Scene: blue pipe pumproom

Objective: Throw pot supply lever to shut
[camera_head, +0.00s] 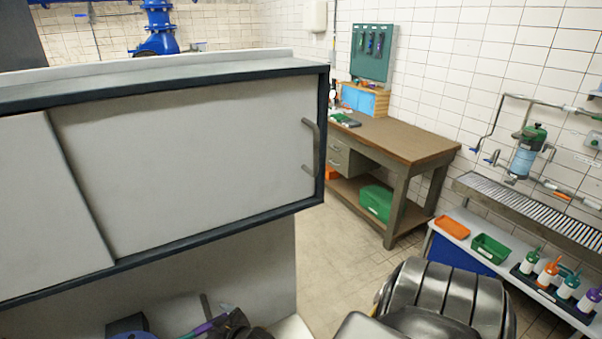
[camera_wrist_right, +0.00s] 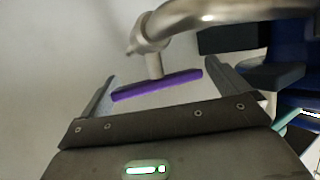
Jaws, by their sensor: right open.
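A purple lever (camera_wrist_right: 155,85) hangs on a short grey metal stem below a curved grey pipe (camera_wrist_right: 215,12) in the right wrist view. No label shows which supply it belongs to. My right gripper (camera_wrist_right: 162,72) is open, with one finger near each end of the lever's long bar. I cannot tell whether the fingers touch it or how far between them it lies. In the head view a bit of purple (camera_head: 210,325) shows at the bottom edge beside my dark right gripper, mostly cut off. My left gripper is not in view.
A grey cabinet with sliding doors (camera_head: 190,150) fills the left of the head view, above the lever area. A wooden workbench (camera_head: 400,140) stands behind. A low shelf with trays and bottles (camera_head: 490,248) is at right. Floor between is clear. Dark and blue parts (camera_wrist_right: 285,60) lie right in the wrist view.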

